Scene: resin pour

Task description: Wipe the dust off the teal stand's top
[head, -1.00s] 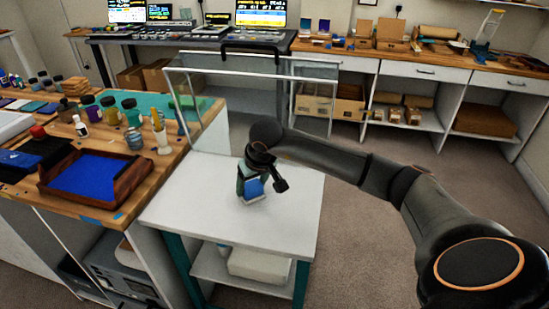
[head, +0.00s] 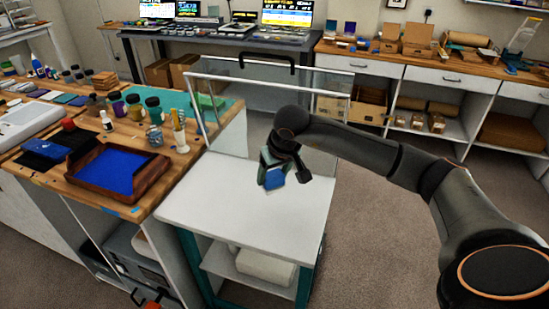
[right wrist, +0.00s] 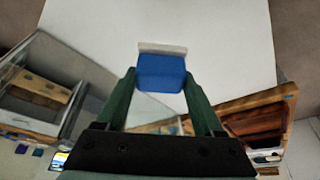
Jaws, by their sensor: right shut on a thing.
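The teal stand has a flat white top (head: 235,215) and teal legs (head: 304,287) in the head view. I cannot make out dust on the top. My right gripper (head: 275,166) is over the back right part of the top. It is shut on a blue block with a pale edge (head: 275,180). In the right wrist view the blue block (right wrist: 161,73) sits between the green fingers, its pale edge toward the white top (right wrist: 215,38). I cannot tell whether it touches the top. My left gripper is not in view.
A clear panelled screen with a black handle (head: 266,56) stands behind the stand. A wooden bench (head: 75,205) on the left holds a tray with blue inside (head: 158,178) and several jars. A box (head: 265,268) lies on the stand's lower shelf. Carpet is free on the right.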

